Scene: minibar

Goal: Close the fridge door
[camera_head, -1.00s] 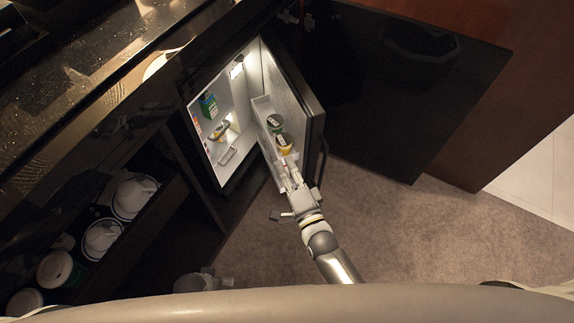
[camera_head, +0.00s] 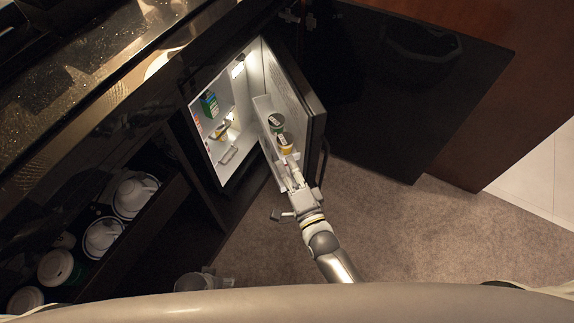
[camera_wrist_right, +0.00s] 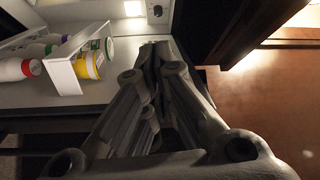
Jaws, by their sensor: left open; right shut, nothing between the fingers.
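The fridge (camera_head: 247,128) is lit inside, and its door (camera_head: 289,84) stands open, swung out to the right. The door's inner shelf (camera_head: 264,118) holds jars and bottles. My right gripper (camera_head: 291,176) is shut and empty at the lower end of the door, by the inner shelf. In the right wrist view its closed fingers (camera_wrist_right: 157,55) point toward the door's inner side, with the white shelf rail (camera_wrist_right: 66,63) to their left. I cannot tell whether they touch the door. My left gripper (camera_head: 206,280) is low in the head view, partly hidden, away from the fridge.
A dark counter (camera_head: 85,85) runs along the left. Below it, an open drawer holds cups (camera_head: 132,196) and lidded containers (camera_head: 57,267). A large dark cabinet door (camera_head: 400,90) stands open at the right. Carpet (camera_head: 430,235) is clear on the lower right.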

